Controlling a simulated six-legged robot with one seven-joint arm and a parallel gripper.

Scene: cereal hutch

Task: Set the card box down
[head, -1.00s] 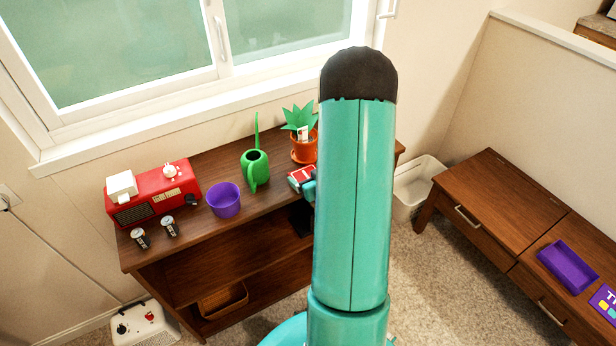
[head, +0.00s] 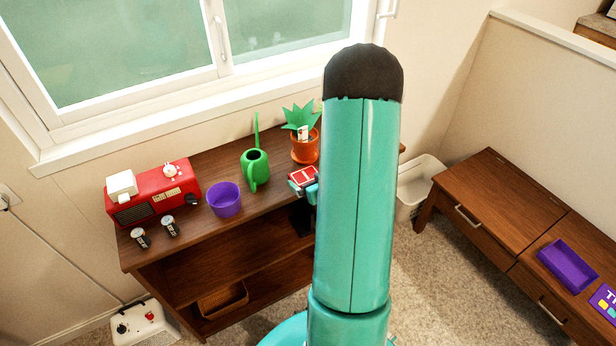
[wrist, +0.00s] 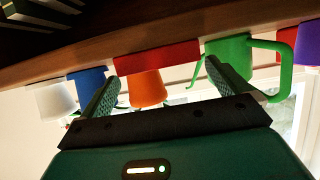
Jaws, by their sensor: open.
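The red card box (head: 303,173) lies at the front edge of the wooden hutch top (head: 272,208), in front of the orange plant pot (head: 305,151). In the wrist view, which looks upside down, the card box (wrist: 157,58) rests against the hutch top (wrist: 120,47). My gripper (wrist: 160,74) is open, with one finger towards each end of the box and visible space beside it. In the head view my arm hides most of the gripper.
A green watering can (head: 255,165), purple pot (head: 224,199) and red radio (head: 150,195) stand left of the box. The wrist view also shows a blue object (wrist: 88,87) and white cup (wrist: 55,98). A purple tray (head: 568,265) lies on the right bench.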

